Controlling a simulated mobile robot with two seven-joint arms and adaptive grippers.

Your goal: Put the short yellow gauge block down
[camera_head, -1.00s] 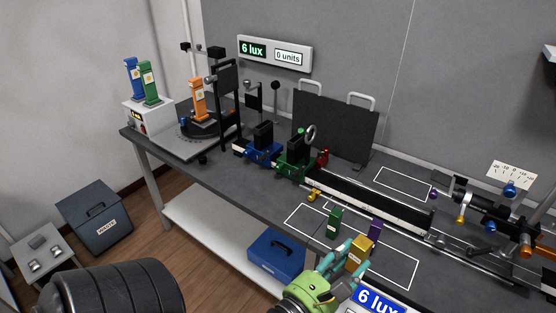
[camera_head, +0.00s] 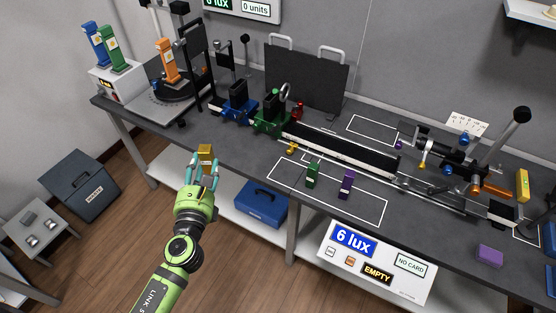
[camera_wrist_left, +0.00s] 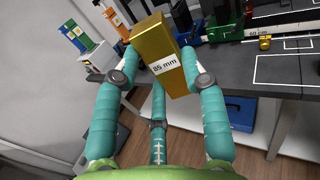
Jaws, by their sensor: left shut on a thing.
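The yellow gauge block (camera_head: 205,150) is held in my left gripper (camera_head: 203,168) in front of the bench's front edge, left of the outlined area. The left wrist view shows the block (camera_wrist_left: 165,45) upright and slightly tilted, with a white label that seems to read 85 mm. The teal fingers of my left gripper (camera_wrist_left: 160,75) are shut on its sides. A green block (camera_head: 313,173) and a purple block (camera_head: 346,184) stand inside the white outline on the bench. My right gripper is not in view.
The dark bench top (camera_head: 235,155) is bare near the block. Behind it are the rail with blue (camera_head: 237,109) and green (camera_head: 270,121) carriages and a turntable (camera_head: 172,91). A blue toolbox (camera_head: 262,205) sits on the lower shelf. A waste bin (camera_head: 80,186) stands at left.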

